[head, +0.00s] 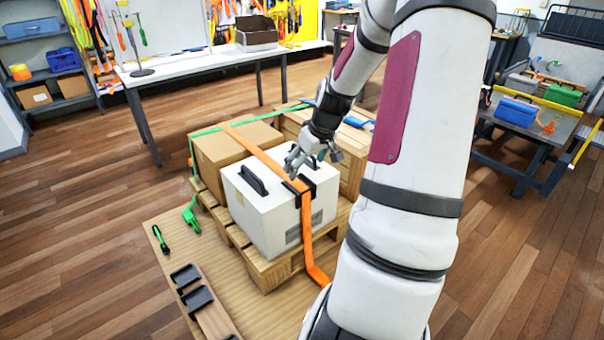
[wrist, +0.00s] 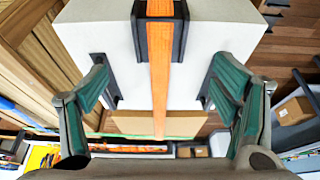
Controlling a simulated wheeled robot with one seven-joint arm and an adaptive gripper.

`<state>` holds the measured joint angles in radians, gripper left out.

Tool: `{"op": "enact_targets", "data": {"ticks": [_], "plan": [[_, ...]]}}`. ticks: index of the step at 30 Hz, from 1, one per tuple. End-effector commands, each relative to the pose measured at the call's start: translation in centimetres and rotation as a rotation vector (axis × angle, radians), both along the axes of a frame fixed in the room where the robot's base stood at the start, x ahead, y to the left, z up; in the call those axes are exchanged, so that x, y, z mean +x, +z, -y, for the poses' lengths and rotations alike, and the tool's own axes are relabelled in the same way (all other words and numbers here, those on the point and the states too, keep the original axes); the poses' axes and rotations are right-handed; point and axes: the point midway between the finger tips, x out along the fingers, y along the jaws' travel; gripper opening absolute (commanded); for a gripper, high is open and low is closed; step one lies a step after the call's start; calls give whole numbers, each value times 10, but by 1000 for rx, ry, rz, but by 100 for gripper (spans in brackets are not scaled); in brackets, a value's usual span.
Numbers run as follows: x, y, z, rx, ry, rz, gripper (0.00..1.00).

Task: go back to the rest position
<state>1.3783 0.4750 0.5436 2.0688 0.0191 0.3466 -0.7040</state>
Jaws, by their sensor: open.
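My gripper (head: 314,157) is above the right part of the white box's top in the head view. In the wrist view my gripper (wrist: 160,92) is open, its two teal-padded fingers apart with nothing held between them. The orange strap (wrist: 159,55) runs between the fingers across the white box (wrist: 215,35). In the head view the orange strap (head: 305,225) passes over the white box (head: 265,205), through a black edge guard, and hangs down the front. I cannot tell the exact gap between fingers and box.
A cardboard box (head: 225,155) and a wooden crate (head: 352,170) share the pallet (head: 262,268). A green strap (head: 262,118) crosses behind. Black pieces (head: 186,276) lie on the board in front. A white workbench (head: 210,65) stands behind; floor is clear at left.

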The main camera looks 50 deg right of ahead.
Motion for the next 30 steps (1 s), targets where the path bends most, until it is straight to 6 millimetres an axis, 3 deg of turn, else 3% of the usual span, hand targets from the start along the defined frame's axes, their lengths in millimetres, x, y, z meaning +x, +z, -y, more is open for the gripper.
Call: {"op": "enact_targets", "data": {"ticks": [3, 9, 22, 26, 30], "plan": [[-9, 22, -1, -3, -3, 0, 81], [-17, 43, -3, -2, -2, 1, 81], [-18, 49, -7, -1, 4, -2, 81], [-9, 60, -33, -16, 34, -33, 81], [1, 83, -82, -47, 76, -77, 81]]}}
